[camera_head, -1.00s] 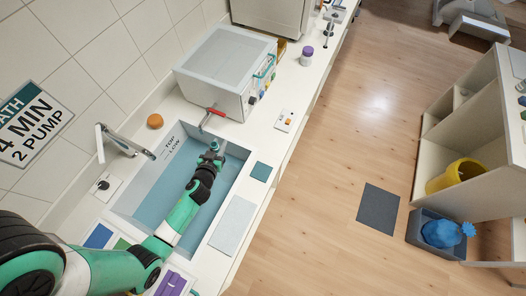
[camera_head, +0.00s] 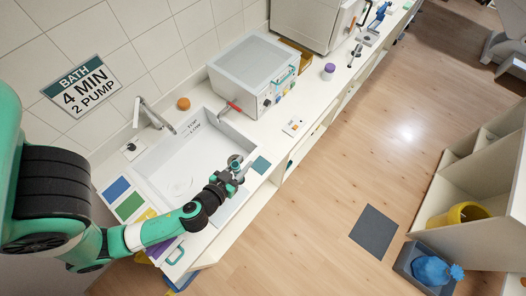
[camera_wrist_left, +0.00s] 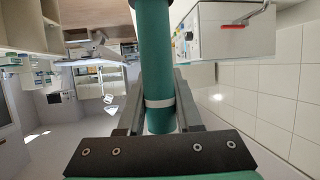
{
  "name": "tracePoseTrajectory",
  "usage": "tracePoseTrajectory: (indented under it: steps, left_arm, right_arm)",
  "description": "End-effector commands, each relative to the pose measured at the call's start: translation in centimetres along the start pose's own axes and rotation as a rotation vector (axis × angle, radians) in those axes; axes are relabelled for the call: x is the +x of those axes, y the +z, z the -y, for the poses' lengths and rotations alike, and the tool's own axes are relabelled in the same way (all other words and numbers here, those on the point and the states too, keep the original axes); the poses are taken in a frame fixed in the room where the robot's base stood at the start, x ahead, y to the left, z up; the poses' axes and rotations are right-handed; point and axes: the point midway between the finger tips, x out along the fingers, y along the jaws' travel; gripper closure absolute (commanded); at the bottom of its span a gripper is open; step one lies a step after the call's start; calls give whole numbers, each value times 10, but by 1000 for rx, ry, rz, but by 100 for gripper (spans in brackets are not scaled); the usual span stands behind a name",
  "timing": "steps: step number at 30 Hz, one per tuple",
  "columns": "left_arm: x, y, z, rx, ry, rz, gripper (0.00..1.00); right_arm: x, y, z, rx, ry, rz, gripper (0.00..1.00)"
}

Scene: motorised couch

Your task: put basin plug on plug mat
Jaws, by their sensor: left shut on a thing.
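My left gripper (camera_head: 230,174) is over the front right part of the white basin (camera_head: 165,163), close to its rim. A grey rounded part (camera_head: 236,160) shows at the fingertips in the head view. The basin looks empty, with a faint round drain (camera_head: 180,187). My right gripper is not in view.
A grey box-like appliance (camera_head: 252,70) with a red-handled lever (camera_head: 234,107) stands behind the basin. Blue (camera_head: 116,189) and green (camera_head: 129,206) mats lie at the basin's left. A tap (camera_head: 152,114) rises at the wall. A purple-lidded jar (camera_head: 329,71) stands farther along the counter.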

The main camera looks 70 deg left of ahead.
Motion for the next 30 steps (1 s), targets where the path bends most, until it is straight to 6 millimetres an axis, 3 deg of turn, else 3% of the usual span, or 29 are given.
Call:
tracePoseTrajectory:
  steps: [2, 10, 12, 15, 24, 30]
  left_arm:
    - [14, -4, 2, -7, -9, -1, 100]
    - [98, -1, -2, -4, -6, -3, 100]
    - [119, 17, -3, -3, -4, -3, 100]
    - [140, 29, -4, -2, -3, -2, 100]
    - [158, 37, -5, -3, -1, -3, 100]
    - [173, 67, -5, 0, -1, -1, 100]
  right_arm:
    - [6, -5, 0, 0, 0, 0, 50]
    - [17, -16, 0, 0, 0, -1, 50]
    - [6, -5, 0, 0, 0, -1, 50]
    - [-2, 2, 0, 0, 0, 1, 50]
    - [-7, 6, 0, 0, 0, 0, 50]
    - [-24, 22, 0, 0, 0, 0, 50]
